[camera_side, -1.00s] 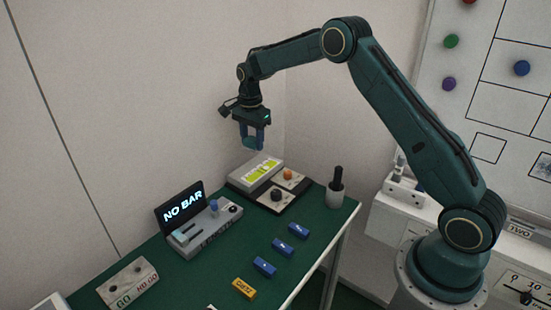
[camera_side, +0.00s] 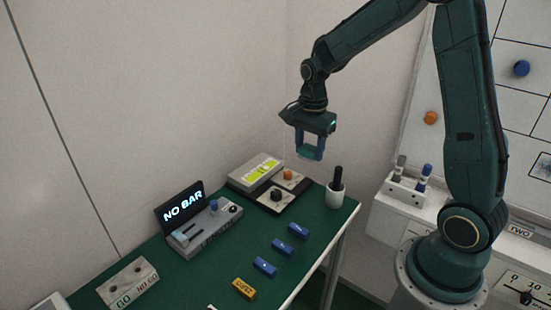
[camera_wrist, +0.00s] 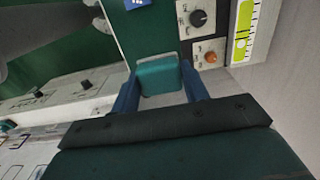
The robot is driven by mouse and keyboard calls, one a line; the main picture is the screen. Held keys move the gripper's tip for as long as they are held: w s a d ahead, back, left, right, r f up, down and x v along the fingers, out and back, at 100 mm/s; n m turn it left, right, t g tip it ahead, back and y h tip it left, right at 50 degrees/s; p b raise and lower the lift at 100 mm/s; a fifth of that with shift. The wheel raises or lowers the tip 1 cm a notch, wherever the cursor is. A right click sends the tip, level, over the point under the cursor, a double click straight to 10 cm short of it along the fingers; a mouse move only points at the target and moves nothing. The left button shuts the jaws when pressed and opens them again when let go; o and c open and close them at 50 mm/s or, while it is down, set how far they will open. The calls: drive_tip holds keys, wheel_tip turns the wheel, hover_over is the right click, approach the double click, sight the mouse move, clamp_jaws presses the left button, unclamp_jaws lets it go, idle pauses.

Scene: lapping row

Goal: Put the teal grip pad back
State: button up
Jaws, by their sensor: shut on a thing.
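The teal grip pad (camera_wrist: 160,77) is between my two blue fingers in the wrist view, with a pale rim around part of it. My gripper (camera_side: 311,151) is shut on the pad and hangs in the air near the right end of the green table. In the side view the pad (camera_side: 308,151) shows only in part between the fingers. My gripper (camera_wrist: 160,88) also shows in the wrist view, with a finger on each side of the pad.
The green table (camera_side: 220,265) holds a "NO BAR" device (camera_side: 205,233), several small blocks, a grey box (camera_side: 256,170), a panel with knobs (camera_side: 276,196) and a white cup (camera_side: 335,196) with a black-handled thing. A whiteboard (camera_side: 515,105) stands right.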

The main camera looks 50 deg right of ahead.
drive_tip(key=shift+s+a, duration=0.15)
drive_tip(key=shift+s, duration=0.95)
drive_tip(key=shift+s+a, duration=0.15)
drive_tip(key=shift+s, duration=0.95)
hover_over(315, 219)
wheel_tip(315, 219, down, 16)
drive_tip(key=shift+f, duration=0.1)
drive_tip(key=shift+f, duration=1.85)
drive_tip(key=shift+f, duration=0.15)
drive_tip(key=o, duration=1)
drive_tip(key=shift+c, duration=0.2)
